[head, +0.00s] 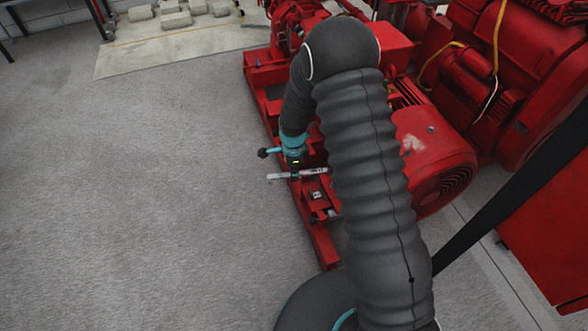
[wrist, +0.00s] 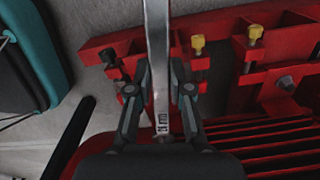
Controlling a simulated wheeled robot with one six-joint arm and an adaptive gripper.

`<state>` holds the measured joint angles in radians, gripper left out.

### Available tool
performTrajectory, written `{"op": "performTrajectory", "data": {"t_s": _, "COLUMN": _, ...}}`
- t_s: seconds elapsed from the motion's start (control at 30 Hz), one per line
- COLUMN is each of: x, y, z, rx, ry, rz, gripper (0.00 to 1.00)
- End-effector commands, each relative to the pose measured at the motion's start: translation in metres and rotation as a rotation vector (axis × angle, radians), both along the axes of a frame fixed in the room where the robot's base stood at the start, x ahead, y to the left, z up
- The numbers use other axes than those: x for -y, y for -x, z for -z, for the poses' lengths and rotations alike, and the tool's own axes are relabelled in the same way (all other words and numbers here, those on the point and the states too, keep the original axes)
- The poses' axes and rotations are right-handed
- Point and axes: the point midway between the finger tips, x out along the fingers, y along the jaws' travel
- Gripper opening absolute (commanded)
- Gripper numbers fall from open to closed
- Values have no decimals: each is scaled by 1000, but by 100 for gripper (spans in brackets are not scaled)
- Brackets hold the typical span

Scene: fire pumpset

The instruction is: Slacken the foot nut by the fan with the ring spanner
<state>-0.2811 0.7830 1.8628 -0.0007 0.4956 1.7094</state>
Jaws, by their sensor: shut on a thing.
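My gripper (wrist: 159,80) is shut on the silver ring spanner (wrist: 157,30), with a finger on each side of its shank. The spanner runs out of the top of the wrist view, so its far end is not seen there. In the head view the spanner (head: 285,176) lies roughly level over the edge of the red base frame, below my gripper (head: 294,166). The red motor with its fan grille (head: 447,190) is to the right. A dark bolt head (wrist: 287,82) sits on a red foot in the wrist view. I cannot tell whether the spanner touches any nut.
The red base rail (head: 322,244) runs along the pumpset's left side. Two yellow-headed bolts (wrist: 197,44) and (wrist: 255,32) stand on brackets near the spanner. Motor fins (wrist: 265,150) lie close on the right. The grey floor (head: 170,200) to the left is clear.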

Motion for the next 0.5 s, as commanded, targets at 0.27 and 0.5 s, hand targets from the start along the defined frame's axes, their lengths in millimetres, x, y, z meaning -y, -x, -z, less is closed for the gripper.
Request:
{"op": "performTrajectory", "data": {"t_s": 0.27, "x": -1, "y": 0, "z": 0, "rx": 1, "ry": 1, "rz": 0, "gripper": 0}}
{"op": "performTrajectory", "data": {"t_s": 0.5, "x": -1, "y": 0, "z": 8, "rx": -1, "ry": 3, "rz": 3, "gripper": 0}}
